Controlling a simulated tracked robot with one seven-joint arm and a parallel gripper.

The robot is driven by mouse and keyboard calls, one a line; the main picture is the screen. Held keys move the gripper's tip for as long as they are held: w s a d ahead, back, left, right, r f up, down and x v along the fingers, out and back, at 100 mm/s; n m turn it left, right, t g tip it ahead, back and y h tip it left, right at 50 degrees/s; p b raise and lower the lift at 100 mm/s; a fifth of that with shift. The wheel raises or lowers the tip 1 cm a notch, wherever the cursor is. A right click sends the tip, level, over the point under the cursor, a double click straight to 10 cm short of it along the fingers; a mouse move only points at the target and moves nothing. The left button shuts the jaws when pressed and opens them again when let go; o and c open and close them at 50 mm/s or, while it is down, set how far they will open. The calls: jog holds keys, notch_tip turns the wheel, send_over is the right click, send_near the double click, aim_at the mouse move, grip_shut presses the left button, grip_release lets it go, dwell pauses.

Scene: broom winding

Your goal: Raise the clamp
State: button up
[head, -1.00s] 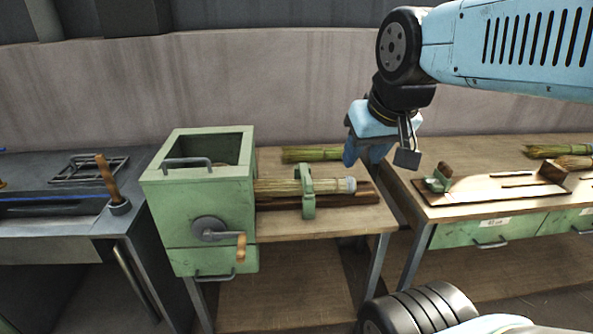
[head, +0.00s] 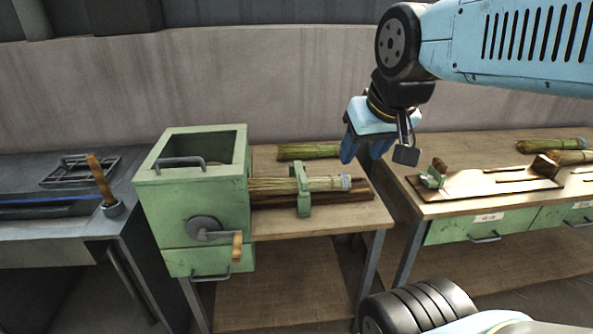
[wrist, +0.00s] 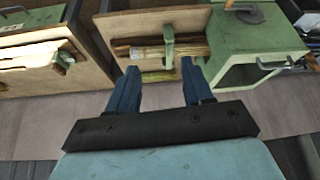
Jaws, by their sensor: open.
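The green clamp (head: 303,192) stands on the wooden bench, around a bundle of straw (head: 275,185) that reaches out of the green winding machine (head: 195,205). In the wrist view the clamp (wrist: 169,42) shows beyond my fingertips, with the straw bundle (wrist: 147,53) beside it. My gripper (head: 363,155) hangs above and to the right of the clamp, behind the bench's right end, pointing down. In the wrist view my gripper (wrist: 160,72) has its two blue fingers apart with nothing between them. It touches neither clamp nor straw.
The machine has a crank with a wooden handle (head: 237,247) at its front. Another straw bundle (head: 308,151) lies at the back of the bench. A right-hand table (head: 450,208) holds a board and more bundles. A grey table (head: 60,225) stands at left.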

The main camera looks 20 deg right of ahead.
jog(key=shift+c, duration=0.2)
jog(key=m+g, duration=0.2)
jog(key=g, duration=0.4)
send_over(303, 177)
notch_tip(303, 177, down, 12)
notch_tip(303, 177, down, 14)
jog(key=shift+r, duration=0.1)
grip_shut()
dwell(0.4)
